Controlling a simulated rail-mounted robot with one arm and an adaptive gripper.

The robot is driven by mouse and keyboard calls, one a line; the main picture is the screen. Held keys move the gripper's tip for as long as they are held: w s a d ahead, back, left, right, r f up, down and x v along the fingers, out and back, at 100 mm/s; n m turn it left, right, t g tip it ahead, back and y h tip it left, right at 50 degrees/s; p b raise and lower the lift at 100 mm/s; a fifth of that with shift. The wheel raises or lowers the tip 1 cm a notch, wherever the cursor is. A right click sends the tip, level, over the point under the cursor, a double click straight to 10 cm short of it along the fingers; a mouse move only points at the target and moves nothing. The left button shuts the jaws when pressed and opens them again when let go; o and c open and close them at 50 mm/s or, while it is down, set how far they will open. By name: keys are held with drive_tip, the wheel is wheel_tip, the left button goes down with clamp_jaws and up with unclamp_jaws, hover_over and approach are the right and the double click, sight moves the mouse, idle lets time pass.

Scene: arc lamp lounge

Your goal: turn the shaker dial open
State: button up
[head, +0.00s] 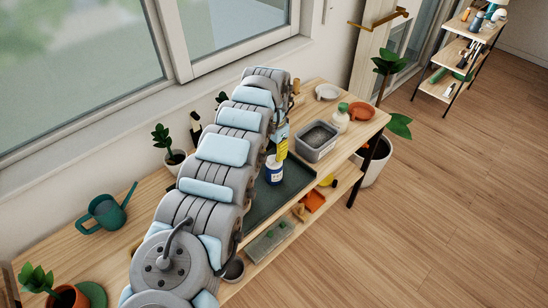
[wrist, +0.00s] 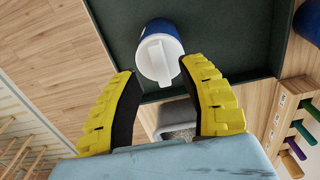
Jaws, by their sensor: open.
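The shaker (head: 274,174) is a small blue-and-white container standing upright on a dark green tray (head: 291,190). In the wrist view its white dial (wrist: 153,58) faces the camera, with a raised bar across it, and the blue body (wrist: 164,26) shows behind. My gripper (wrist: 160,70) has yellow fingers with black pads. They are open and spread to either side of the dial, with visible gaps. In the head view a yellow finger of my gripper (head: 281,150) shows just above the shaker. I cannot tell whether the dial is turned open.
A grey bin (head: 316,141) stands just beyond the tray. A white bottle (head: 341,121) and a terracotta bowl (head: 361,111) are farther along the table. A teal watering can (head: 105,213) sits at the left. A lower shelf holds several small items.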

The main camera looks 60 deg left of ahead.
sight(274, 160)
drive_tip(key=shift+f, duration=1.35)
clamp_jaws()
